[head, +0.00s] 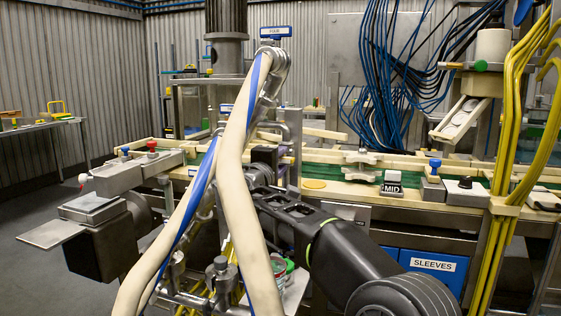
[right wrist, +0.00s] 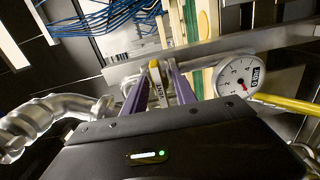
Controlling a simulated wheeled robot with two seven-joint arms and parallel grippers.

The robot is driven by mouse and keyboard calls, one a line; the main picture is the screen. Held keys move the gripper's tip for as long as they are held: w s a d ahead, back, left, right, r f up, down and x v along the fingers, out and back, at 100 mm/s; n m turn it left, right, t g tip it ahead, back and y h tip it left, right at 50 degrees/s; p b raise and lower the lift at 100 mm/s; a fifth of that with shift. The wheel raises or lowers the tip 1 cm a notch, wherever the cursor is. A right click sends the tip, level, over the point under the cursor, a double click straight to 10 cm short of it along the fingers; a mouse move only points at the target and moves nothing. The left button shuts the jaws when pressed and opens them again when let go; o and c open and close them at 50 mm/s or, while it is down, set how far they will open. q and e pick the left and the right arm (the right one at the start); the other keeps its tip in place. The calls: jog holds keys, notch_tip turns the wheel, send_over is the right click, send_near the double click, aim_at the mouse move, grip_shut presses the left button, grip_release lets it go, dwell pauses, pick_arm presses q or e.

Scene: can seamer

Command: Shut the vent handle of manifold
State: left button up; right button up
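The vent handle (right wrist: 155,74) is a slim lever with a yellow end in the right wrist view. It stands between the two purple fingers of my right gripper (right wrist: 161,72). The fingers are apart with the handle between them; I cannot tell whether either touches it. In the head view my right gripper (head: 266,156) is at the middle, partly behind thick cream hoses. The handle is hidden there. A round white gauge (right wrist: 240,77), likely on the manifold, is right of the fingers, beside a grey metal bar (right wrist: 205,50). My left gripper is not in view.
Cream hoses (head: 245,190) with a blue line hang close before my right gripper. A metal pipe elbow (right wrist: 50,118) is left of the gripper in the wrist view. A green conveyor (head: 330,183) runs behind. Yellow hoses (head: 510,130) hang at the right.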

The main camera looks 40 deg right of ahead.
jog(key=v, duration=0.7)
jog(key=shift+b, duration=0.35)
jog(key=shift+a, duration=0.1)
